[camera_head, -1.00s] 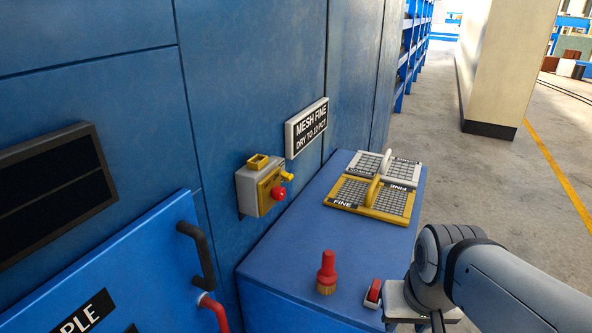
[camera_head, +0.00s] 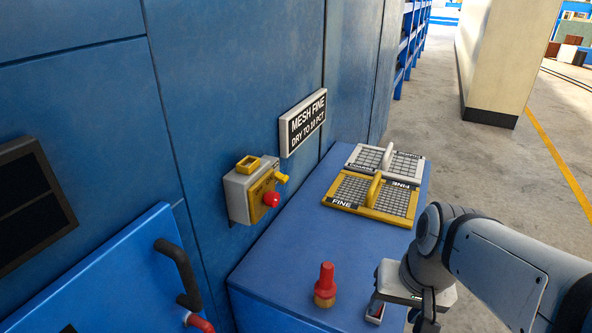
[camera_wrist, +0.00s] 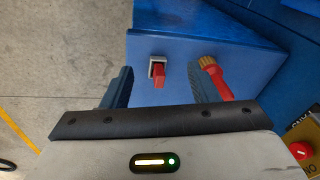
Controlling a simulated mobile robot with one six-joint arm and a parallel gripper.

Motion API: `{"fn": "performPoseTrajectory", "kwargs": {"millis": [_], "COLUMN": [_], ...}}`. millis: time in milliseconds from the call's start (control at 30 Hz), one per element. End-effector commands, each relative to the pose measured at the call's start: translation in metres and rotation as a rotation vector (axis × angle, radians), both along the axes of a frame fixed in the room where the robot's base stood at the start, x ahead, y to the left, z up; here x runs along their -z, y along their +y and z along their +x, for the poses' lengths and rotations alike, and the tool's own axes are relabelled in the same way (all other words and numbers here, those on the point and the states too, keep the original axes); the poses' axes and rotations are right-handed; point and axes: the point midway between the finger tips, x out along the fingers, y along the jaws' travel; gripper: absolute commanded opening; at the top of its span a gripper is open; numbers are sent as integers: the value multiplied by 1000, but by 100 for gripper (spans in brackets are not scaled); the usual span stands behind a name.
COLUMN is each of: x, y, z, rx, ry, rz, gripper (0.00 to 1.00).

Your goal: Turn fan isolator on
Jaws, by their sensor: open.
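A grey and yellow switch box (camera_head: 250,190) with a red knob and a small yellow lever is fixed to the blue wall, left of the sign; it looks like the isolator. Its red knob (camera_wrist: 301,150) shows at the lower right edge of the wrist view, beside dark lettering on yellow. My gripper (camera_wrist: 162,74) is open and empty. In the head view it hangs over the front right of the blue cabinet, well right of the box. A small red switch (camera_wrist: 158,74) appears between its fingers in the wrist view.
A red-handled tool or knob with a brass base (camera_head: 325,285) stands on the blue cabinet (camera_head: 285,255). A yellow mesh tray (camera_head: 345,190) and a white one (camera_head: 405,165) lie at its back. A dark-handled blue door (camera_head: 110,280) is at lower left.

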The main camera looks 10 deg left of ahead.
Motion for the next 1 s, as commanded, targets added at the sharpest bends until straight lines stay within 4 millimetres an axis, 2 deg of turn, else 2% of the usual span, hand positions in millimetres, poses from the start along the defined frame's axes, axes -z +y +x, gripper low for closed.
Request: {"fn": "performPoseTrajectory", "kwargs": {"millis": [133, 267, 400, 500, 600, 733, 833, 1000], "x": [8, 2, -13, -24, -32, -36, -36, -37], "y": [50, 100, 142, 160, 167, 166, 162, 167], "z": [5, 22, 58, 93, 129, 167, 185, 197], "rx": [174, 369, 584, 735, 866, 992, 1048, 1077], "ry": [207, 412, 613, 733, 820, 885, 906, 917], "rz": [267, 545, 842, 1049, 1230, 1409, 1492, 1541], "gripper": [54, 54, 54, 54, 54, 54, 54, 54]}}
